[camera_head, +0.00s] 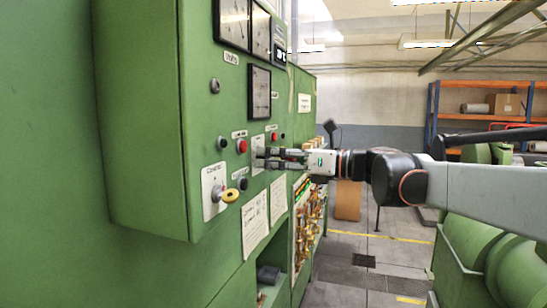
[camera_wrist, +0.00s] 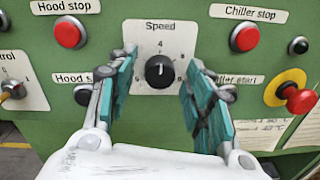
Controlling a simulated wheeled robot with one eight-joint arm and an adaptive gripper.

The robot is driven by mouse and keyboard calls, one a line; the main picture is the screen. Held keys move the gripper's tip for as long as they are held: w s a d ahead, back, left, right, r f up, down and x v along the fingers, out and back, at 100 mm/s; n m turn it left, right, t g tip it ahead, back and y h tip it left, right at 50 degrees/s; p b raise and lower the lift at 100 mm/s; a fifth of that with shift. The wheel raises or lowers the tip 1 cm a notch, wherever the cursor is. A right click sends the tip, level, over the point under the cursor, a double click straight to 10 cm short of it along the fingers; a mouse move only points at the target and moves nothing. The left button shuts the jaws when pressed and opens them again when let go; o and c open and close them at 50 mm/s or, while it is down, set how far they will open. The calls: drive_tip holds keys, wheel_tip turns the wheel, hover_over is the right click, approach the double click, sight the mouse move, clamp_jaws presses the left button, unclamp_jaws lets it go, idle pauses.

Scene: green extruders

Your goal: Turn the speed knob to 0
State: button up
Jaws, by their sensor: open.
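The speed knob (camera_wrist: 160,72) is a round black knob with a white pointer line, on a white plate (camera_wrist: 160,34) labelled "Speed". Its pointer looks about upright, towards the 4 at the top. My gripper (camera_wrist: 158,88) is open in the wrist view, with one teal-padded finger on each side of the knob and gaps between pads and knob. In the head view my gripper (camera_head: 266,158) reaches from the right to the green panel, and its fingers hide most of the knob.
Around the knob are the red hood stop button (camera_wrist: 68,34), the red chiller stop button (camera_wrist: 244,38), a red knob on a yellow disc (camera_wrist: 299,98) and the yellow control switch (camera_wrist: 14,90). Gauges (camera_head: 259,92) sit above.

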drive_tip(key=c, duration=1.1)
drive_tip(key=shift+n, duration=0.3)
drive_tip(key=n+b, duration=0.2)
drive_tip(key=n, duration=0.2)
drive_tip(key=shift+n, duration=0.4)
drive_tip(key=n+b, duration=0.1)
drive_tip(key=n, duration=0.3)
drive_tip(key=shift+n, duration=0.3)
drive_tip(key=n, duration=0.3)
drive_tip(key=n+b, duration=0.1)
drive_tip(key=n, duration=0.3)
drive_tip(key=shift+f+n+g+y, duration=0.1)
drive_tip(key=shift+n+g+y, duration=0.2)
drive_tip(key=shift+y, duration=0.1)
drive_tip(key=n, duration=0.7)
drive_tip(key=shift+b, duration=0.35)
drive_tip(key=shift+f+g, duration=0.1)
drive_tip(key=shift+g, duration=0.3)
